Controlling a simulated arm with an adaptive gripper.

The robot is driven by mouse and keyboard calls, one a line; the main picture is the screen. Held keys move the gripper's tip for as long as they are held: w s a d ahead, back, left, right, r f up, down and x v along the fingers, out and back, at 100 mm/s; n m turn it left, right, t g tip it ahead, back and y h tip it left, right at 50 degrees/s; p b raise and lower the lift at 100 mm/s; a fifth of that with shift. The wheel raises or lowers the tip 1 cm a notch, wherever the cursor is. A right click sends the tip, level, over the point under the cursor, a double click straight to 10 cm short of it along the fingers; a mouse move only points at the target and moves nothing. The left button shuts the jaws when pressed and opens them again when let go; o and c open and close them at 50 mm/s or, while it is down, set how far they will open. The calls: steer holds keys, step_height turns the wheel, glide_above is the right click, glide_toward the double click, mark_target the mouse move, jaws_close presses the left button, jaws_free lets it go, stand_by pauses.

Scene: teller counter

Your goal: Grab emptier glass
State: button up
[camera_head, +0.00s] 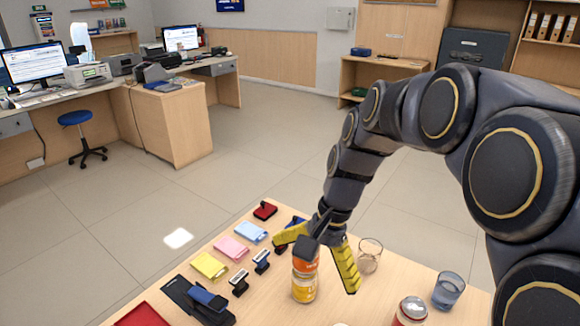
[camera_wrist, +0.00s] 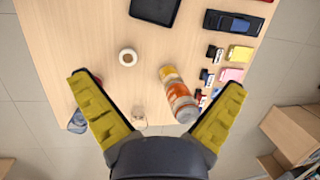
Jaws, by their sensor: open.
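A clear glass (camera_head: 370,256) stands upright on the table, right of my gripper in the head view, and looks empty. A bluish glass (camera_head: 448,290) stands farther right; whether the blue is liquid or tint is hard to tell. In the wrist view the clear glass (camera_wrist: 139,120) shows small near my gripper's base, and the bluish glass (camera_wrist: 76,124) is beside the left finger, partly hidden. My gripper (camera_head: 313,267) is open and empty above the table; its yellow fingers also spread wide in the wrist view (camera_wrist: 159,82). Neither finger visibly holds a glass.
An orange-and-yellow bottle (camera_head: 304,286) stands below my gripper, between the fingers in the wrist view. A red can (camera_head: 410,311) is at the front. Stamps, a stapler (camera_head: 206,302) and coloured note pads (camera_head: 231,249) fill the left. A white roll (camera_wrist: 128,57) lies near the middle.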

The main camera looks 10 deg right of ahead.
steer(key=w+d+f+m+t+y, duration=0.1)
steer(key=w+d+f+m, duration=0.15)
steer(key=w, duration=0.35)
steer(key=w+d+f+m, duration=0.2)
steer(key=w+m, duration=0.1)
steer(key=w, duration=0.2)
steer(key=m+t+h, duration=0.1)
steer(key=m+t, duration=0.2)
steer(key=m, duration=1.1)
glide_toward(368, 257)
steer(key=w+f, duration=0.4)
steer(key=f, duration=0.1)
steer(key=shift+n, duration=0.25)
steer(key=x, duration=0.6)
steer(key=shift+w+d+f, duration=0.1)
steer(key=shift+w+f, duration=0.05)
steer(key=shift+f, duration=0.25)
steer(key=c, duration=1.1)
